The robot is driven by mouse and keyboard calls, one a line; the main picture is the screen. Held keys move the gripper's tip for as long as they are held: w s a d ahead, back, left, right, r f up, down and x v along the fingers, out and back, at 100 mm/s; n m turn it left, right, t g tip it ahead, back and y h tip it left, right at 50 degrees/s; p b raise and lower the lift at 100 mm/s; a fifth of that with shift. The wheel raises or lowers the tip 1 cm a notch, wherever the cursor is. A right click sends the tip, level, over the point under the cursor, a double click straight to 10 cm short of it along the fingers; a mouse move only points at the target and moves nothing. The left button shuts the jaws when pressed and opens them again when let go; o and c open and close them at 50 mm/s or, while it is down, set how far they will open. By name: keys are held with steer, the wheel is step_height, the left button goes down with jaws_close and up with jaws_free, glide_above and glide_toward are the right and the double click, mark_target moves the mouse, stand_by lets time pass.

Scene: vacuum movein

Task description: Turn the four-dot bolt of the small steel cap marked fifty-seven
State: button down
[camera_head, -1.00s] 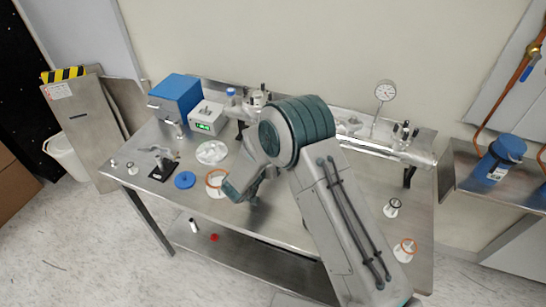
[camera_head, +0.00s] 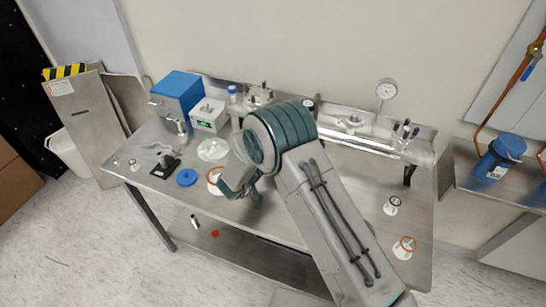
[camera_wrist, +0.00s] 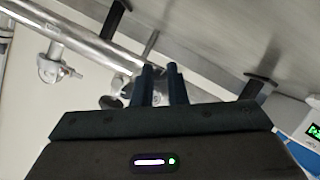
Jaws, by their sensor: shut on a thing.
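In the wrist view my gripper (camera_wrist: 161,72) has its two dark fingers close together, shut on a small part that I can hardly make out between them. The fingertips are at a steel fitting (camera_wrist: 118,88) with a dark knob beside it, next to a long steel pipe (camera_wrist: 85,38). In the head view the pipe run (camera_head: 375,143) lies along the back of the bench, and my arm covers part of it. I cannot read the mark fifty-seven or see any dots, so I cannot tell which cap or bolt this is.
The steel bench (camera_head: 330,215) also carries a blue box (camera_head: 178,95), a white unit with a green display (camera_head: 207,115), a blue disc (camera_head: 187,177) and white parts with rings. A round gauge (camera_head: 387,90) stands up from the pipe.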

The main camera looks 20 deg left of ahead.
stand_by(0.6)
steer(key=c, duration=1.4)
jaws_free()
steer(key=shift+r, duration=0.1)
steer(key=shift+c, duration=0.2)
